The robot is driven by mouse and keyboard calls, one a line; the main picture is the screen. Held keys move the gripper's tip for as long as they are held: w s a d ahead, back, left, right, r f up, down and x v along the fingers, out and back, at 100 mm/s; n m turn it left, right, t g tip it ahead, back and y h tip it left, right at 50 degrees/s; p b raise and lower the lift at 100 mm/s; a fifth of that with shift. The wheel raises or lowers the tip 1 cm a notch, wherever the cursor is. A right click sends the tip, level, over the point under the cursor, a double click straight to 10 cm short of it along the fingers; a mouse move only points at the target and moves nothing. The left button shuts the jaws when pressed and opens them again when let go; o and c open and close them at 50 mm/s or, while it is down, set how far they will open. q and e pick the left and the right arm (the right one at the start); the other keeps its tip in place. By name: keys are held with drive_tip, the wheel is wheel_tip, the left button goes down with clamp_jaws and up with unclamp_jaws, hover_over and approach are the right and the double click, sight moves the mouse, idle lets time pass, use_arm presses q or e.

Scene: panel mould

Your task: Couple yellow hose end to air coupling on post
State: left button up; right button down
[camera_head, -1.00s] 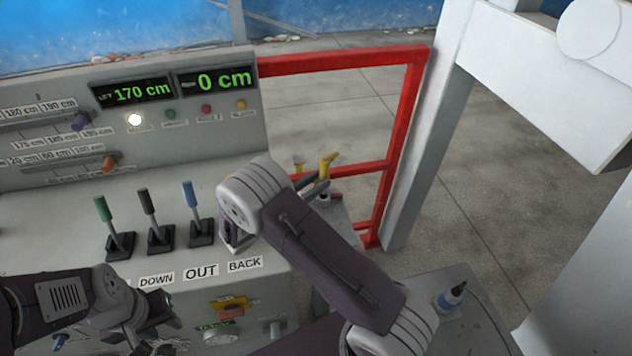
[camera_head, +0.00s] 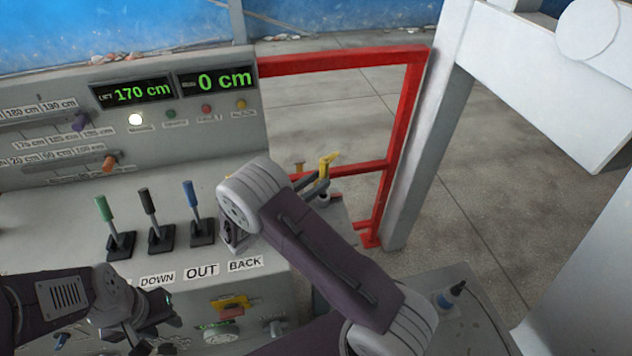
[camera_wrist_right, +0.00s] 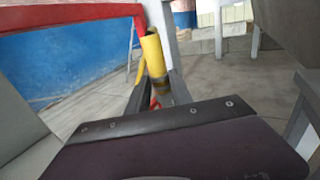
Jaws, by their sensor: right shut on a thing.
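The yellow hose end (camera_head: 324,166) stands out of my right gripper (camera_head: 316,185), beside the red frame in the head view. In the right wrist view the yellow hose end (camera_wrist_right: 152,52) rises between the two dark fingers of my right gripper (camera_wrist_right: 155,95), which are shut on it. A small tan fitting (camera_head: 299,167) shows left of it in the head view; I cannot tell whether it is the air coupling.
A grey console carries green, black and blue levers (camera_head: 194,210) and displays reading 170 cm and 0 cm (camera_head: 214,80). A red frame (camera_head: 395,150) and a white machine column (camera_head: 430,130) stand beyond.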

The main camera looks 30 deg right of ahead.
drive_tip(key=shift+f+b, duration=0.95)
drive_tip(key=shift+f, duration=0.45)
drive_tip(key=shift+r, duration=0.15)
drive_tip(key=shift+r+p, duration=1.1)
idle(0.7)
drive_tip(key=shift+f+b, duration=0.6)
drive_tip(key=shift+f, duration=0.6)
drive_tip(key=c, duration=1.1)
unclamp_jaws()
drive_tip(key=shift+o, duration=0.2)
